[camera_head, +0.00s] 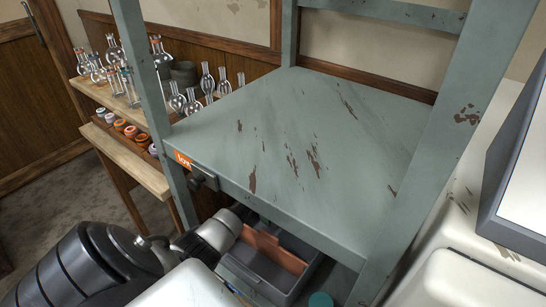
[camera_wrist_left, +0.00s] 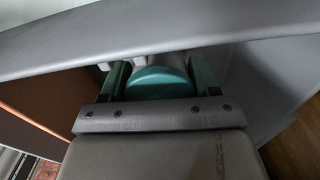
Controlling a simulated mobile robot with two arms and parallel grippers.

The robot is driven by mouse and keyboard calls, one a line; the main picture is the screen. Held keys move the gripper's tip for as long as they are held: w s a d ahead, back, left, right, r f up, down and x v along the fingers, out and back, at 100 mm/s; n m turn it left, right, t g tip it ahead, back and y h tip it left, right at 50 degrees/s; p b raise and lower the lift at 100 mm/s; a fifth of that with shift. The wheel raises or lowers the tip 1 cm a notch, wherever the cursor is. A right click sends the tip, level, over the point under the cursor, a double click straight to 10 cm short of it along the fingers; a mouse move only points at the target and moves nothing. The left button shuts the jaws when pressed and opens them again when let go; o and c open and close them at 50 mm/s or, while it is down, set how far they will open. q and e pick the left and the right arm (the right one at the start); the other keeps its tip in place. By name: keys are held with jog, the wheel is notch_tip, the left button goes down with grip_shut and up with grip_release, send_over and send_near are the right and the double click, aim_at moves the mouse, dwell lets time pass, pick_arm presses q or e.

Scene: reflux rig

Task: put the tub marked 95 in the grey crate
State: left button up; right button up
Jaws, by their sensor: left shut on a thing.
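The grey crate (camera_head: 246,281) is at the bottom of the head view, under the blue-grey bench, with a brown-orange panel (camera_head: 270,250) inside. My left arm reaches to its left end; the gripper itself is hidden there. In the left wrist view my left gripper (camera_wrist_left: 158,78) is shut on a teal-topped round tub (camera_wrist_left: 155,84), with a finger on each side. Grey walls, which look like the crate's (camera_wrist_left: 150,45), surround it. No number is readable, so I cannot tell whether it is marked 95. My right gripper is not in view.
Another teal round top (camera_head: 320,300) shows right of the crate. The bench top (camera_head: 290,140) is clear, with a post at its front right. Glass flasks (camera_head: 115,55) and several small tubs (camera_head: 130,132) stand on wooden shelves at left.

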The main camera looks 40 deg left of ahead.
pick_arm(q)
jog(key=shift+f, duration=0.1)
jog(key=o, duration=0.9)
jog(key=shift+o, duration=0.2)
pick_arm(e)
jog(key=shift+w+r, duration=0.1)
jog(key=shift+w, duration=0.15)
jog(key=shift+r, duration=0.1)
pick_arm(q)
notch_tip(320, 180, up, 3)
jog(key=shift+r+p, duration=0.1)
jog(key=shift+p, duration=0.25)
notch_tip(320, 180, up, 8)
jog(key=shift+f+p, duration=0.1)
jog(key=shift+p, duration=0.45)
jog(key=shift+r, duration=0.65)
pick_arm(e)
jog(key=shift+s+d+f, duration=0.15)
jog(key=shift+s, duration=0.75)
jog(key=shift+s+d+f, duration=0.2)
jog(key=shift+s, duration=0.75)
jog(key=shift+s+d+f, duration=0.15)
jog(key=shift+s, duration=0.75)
